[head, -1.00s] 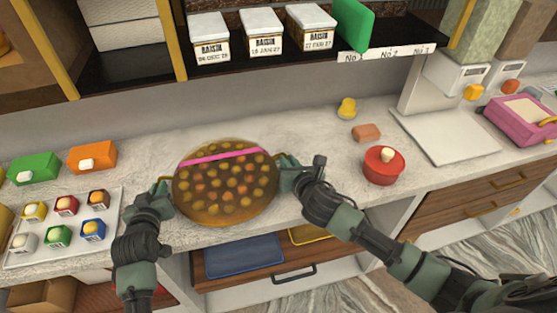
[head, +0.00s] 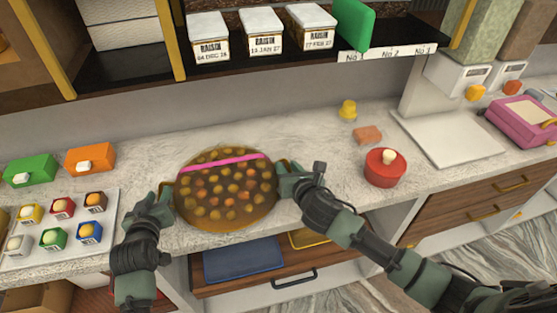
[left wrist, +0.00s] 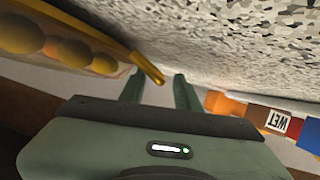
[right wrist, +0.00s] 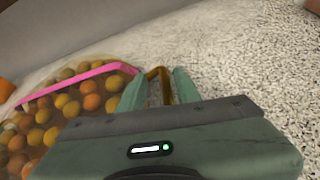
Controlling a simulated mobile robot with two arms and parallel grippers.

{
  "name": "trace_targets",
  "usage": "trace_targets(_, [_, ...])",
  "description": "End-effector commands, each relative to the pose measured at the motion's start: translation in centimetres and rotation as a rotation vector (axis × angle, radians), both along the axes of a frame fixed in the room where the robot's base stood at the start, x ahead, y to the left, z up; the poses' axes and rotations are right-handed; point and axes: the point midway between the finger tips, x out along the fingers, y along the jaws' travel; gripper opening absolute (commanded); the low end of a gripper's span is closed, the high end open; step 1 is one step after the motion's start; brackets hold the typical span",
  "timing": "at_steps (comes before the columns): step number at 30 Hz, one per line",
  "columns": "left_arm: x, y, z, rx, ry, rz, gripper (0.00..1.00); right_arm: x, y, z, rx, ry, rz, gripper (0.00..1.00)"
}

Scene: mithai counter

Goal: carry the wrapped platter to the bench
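The wrapped platter (head: 225,205) is round and brown, full of small brown and orange balls under clear wrap, with a pink ribbon across its far part. It lies level at the counter's front edge; I cannot tell whether it touches the top. My left gripper (head: 160,193) is at its left side, with the gold handle (left wrist: 150,68) between its fingers. My right gripper (head: 284,172) is at its right side; in the right wrist view the other gold handle (right wrist: 160,88) fills the gap between its fingers. Both look shut on the handles. The bench cannot be made out.
A red lidded pot (head: 385,170) stands right of my right gripper, near a brown block (head: 367,134) and a yellow knobbed piece (head: 348,109). A tray (head: 72,250) of small coloured boxes is at left. A shelf (head: 290,62) with raisin boxes runs above. A drawer (head: 270,278) is below.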

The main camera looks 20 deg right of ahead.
Motion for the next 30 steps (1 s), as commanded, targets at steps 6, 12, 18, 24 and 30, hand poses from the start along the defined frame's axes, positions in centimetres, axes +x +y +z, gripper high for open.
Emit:
trace_targets(6, [-2.7, 0.2, 1.0, 0.0, 0.002, 0.0, 0.33, 0.0, -0.1, 0.0, -0.002, 0.0, -0.001, 0.33])
trace_targets(12, [-5.7, 0.4, 2.2, 0.0, 0.002, 0.0, 0.33, 0.0, -0.1, 0.0, -0.002, 0.0, -0.001, 0.33])
trace_targets(18, [-8.5, 0.5, 3.3, -0.001, 0.002, -0.002, 0.33, 0.0, -0.1, 0.0, -0.002, 0.0, -0.001, 0.33])
trace_targets(24, [-10.1, 0.6, 4.1, -0.001, 0.0, -0.003, 0.33, 0.0, -0.1, 0.0, -0.002, 0.0, -0.001, 0.33])
trace_targets(30, [-10.6, 0.6, 4.3, -0.002, 0.001, -0.003, 0.33, -0.4, -0.1, 0.1, -0.001, 0.0, -0.001, 0.33])
